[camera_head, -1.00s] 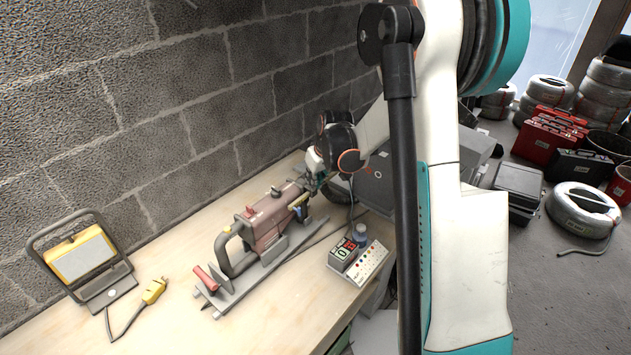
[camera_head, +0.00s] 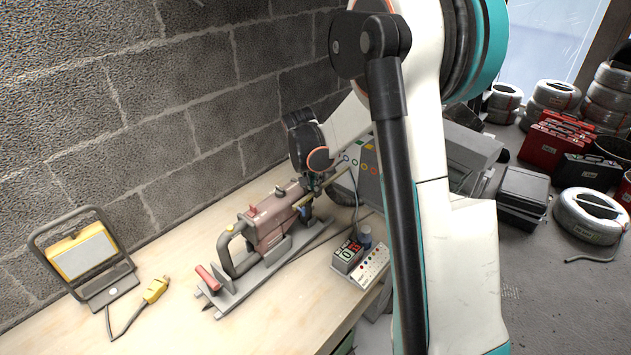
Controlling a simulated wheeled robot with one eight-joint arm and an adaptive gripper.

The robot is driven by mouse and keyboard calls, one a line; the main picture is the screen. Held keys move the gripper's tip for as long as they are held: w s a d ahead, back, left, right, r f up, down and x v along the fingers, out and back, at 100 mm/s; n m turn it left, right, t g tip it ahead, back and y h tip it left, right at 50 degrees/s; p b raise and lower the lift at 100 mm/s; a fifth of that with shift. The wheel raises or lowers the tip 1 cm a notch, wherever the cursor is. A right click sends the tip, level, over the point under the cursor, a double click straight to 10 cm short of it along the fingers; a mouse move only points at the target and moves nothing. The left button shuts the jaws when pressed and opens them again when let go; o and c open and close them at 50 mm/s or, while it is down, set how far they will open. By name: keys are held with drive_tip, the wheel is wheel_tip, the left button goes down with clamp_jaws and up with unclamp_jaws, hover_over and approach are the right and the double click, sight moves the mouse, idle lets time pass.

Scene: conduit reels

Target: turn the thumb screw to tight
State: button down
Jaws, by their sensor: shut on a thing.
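A red and grey power tool (camera_head: 268,222) lies on the wooden bench (camera_head: 185,325) on a long grey base plate with a red lever at its front end. My gripper (camera_head: 316,184) is at the far right end of the tool, close against it. The fingers are small and dark here and mostly hidden by my wrist. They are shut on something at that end. The thumb screw cannot be made out; it may be what lies between the fingers.
A yellow work lamp (camera_head: 82,256) stands at the left, with a yellow plug (camera_head: 156,289) beside it. A small box with red and green displays (camera_head: 347,257) and a white button panel (camera_head: 371,268) sit right of the tool. A block wall is behind.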

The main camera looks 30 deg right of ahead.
drive_tip(key=shift+w+a+m, duration=0.1)
drive_tip(key=shift+m, duration=0.5)
drive_tip(key=shift+g, duration=0.3)
drive_tip(key=c, duration=1.8)
unclamp_jaws()
drive_tip(key=shift+o, duration=0.2)
drive_tip(key=shift+r, duration=0.1)
drive_tip(key=v, duration=0.7)
drive_tip(key=shift+a+r, duration=0.3)
drive_tip(key=shift+r, duration=0.05)
drive_tip(key=shift+c, duration=0.3)
